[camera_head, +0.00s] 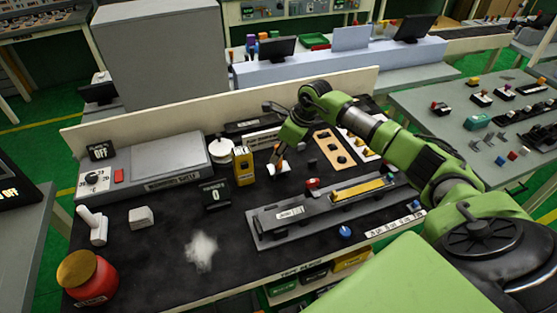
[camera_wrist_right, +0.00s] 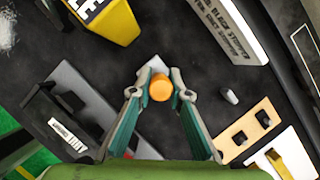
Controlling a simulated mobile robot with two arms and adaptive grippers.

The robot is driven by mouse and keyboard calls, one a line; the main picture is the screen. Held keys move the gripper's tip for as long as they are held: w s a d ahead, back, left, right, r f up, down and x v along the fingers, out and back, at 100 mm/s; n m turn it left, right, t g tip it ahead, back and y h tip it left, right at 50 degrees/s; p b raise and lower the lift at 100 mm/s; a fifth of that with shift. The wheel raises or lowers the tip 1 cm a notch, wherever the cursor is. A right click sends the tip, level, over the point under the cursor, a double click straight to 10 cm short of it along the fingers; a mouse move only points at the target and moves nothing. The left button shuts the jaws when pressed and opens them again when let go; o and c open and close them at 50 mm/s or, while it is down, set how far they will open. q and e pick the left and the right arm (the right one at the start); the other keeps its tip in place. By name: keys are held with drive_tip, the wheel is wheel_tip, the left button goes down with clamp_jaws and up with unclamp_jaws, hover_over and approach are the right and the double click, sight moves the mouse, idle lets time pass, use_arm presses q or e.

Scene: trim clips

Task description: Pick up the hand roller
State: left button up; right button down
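A small white tool with a round orange end, which looks like the hand roller (camera_head: 273,169), stands on the dark bench mat below my right gripper. In the right wrist view the orange end (camera_wrist_right: 160,89) faces the camera, with a white part behind it. My right gripper (camera_head: 279,157) points down at it. In the wrist view its fingertips (camera_wrist_right: 161,76) are on both sides of the orange end, and narrow gaps seem to show. The fingers look apart, not clearly closed on it. My left gripper is not in view.
A yellow box (camera_head: 243,166) and a black display (camera_head: 214,194) stand left of the gripper. A grey fixture with a yellow strip (camera_head: 357,190) lies in front. A tan panel (camera_head: 333,149) is to the right.

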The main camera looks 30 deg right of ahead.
drive_tip(key=shift+w+r, duration=0.1)
drive_tip(key=shift+r, duration=0.1)
drive_tip(key=shift+r+b, duration=0.55)
drive_tip(key=shift+b, duration=0.2)
drive_tip(key=shift+r+b, duration=0.6)
drive_tip(key=s+d+r+b, duration=0.3)
drive_tip(key=s+r+b, duration=0.3)
drive_tip(key=s+r, duration=0.4)
drive_tip(key=s, duration=0.3)
drive_tip(key=shift+s+r, duration=0.2)
drive_tip(key=shift+s, duration=0.2)
